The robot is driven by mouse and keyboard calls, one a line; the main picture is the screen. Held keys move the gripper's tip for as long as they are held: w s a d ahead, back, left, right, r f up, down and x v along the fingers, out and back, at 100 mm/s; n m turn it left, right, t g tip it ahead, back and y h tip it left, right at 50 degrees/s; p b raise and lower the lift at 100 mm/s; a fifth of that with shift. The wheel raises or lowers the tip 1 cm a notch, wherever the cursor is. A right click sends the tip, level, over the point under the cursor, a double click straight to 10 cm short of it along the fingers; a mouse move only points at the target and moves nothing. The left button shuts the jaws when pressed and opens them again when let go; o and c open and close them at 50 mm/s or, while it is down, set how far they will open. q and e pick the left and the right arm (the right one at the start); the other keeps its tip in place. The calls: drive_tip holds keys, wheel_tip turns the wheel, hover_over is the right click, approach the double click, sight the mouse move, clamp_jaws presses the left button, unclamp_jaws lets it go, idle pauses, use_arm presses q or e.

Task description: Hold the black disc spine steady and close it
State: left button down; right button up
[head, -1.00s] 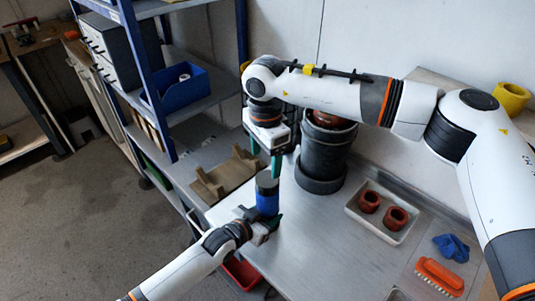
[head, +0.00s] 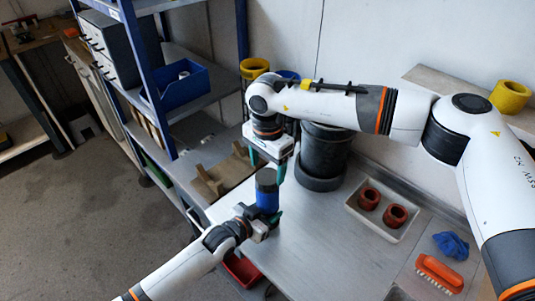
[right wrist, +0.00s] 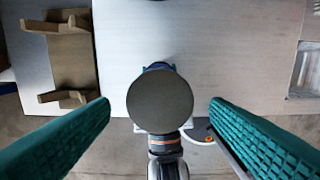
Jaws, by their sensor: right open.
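An upright blue cylinder (head: 267,199) with a dark grey upper part stands above the near-left corner of the bench. My left gripper (head: 266,222) is shut around its lower blue part, partly hiding it. My right gripper (head: 268,168) points down just above it, open. In the right wrist view, the cylinder's round, flat dark disc top (right wrist: 160,100) lies between the two green fingers of the right gripper (right wrist: 160,118), with clear gaps on both sides. A little blue shows behind the disc. I cannot tell which part is the spine.
A large dark vessel (head: 322,155) stands behind the right gripper. A brown cradle (head: 225,175) lies to the left. A white tray (head: 356,212) with two red-brown rings, a blue cloth (head: 451,245) and an orange brush (head: 439,273) are at the right. The bench's front middle is clear.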

sight(267, 176)
drive_tip(key=shift+f, duration=1.95)
drive_tip(key=shift+c, duration=0.3)
drive_tip(key=c, duration=0.9)
drive_tip(key=m, duration=0.4)
drive_tip(key=shift+m, duration=0.3)
drive_tip(key=shift+c, duration=0.2)
drive_tip(key=m, duration=0.3)
drive_tip(key=shift+m, duration=0.3)
drive_tip(key=o, duration=1.1)
drive_tip(key=shift+c, duration=0.2)
